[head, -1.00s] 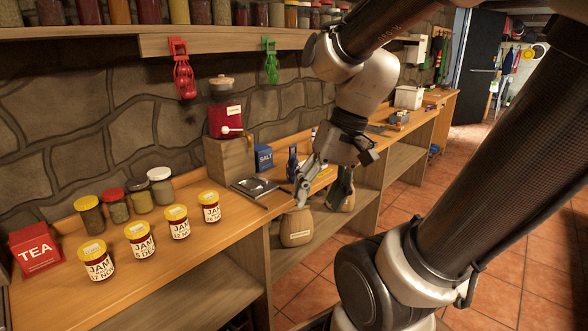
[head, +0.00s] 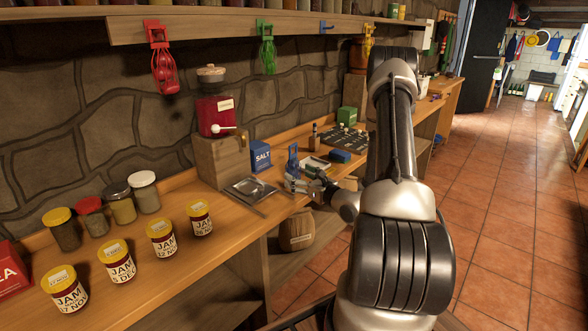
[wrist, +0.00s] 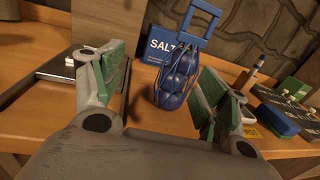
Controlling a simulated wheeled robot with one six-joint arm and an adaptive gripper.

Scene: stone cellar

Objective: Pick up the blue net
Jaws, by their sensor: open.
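The blue net (head: 293,162) stands on the wooden workbench (head: 225,213), just right of the blue salt box (head: 261,157). In the wrist view the blue net (wrist: 177,78) holds several round blue things and has a square handle loop at its top. My gripper (head: 301,184) is low over the bench, at the near side of the net. In the wrist view my gripper (wrist: 160,88) is open and empty, with green-padded fingers left and right of the net. The net appears ahead between them; contact is not visible.
A red net (head: 162,62), a green net (head: 266,50) and a yellow net (head: 368,40) hang from the shelf edge.

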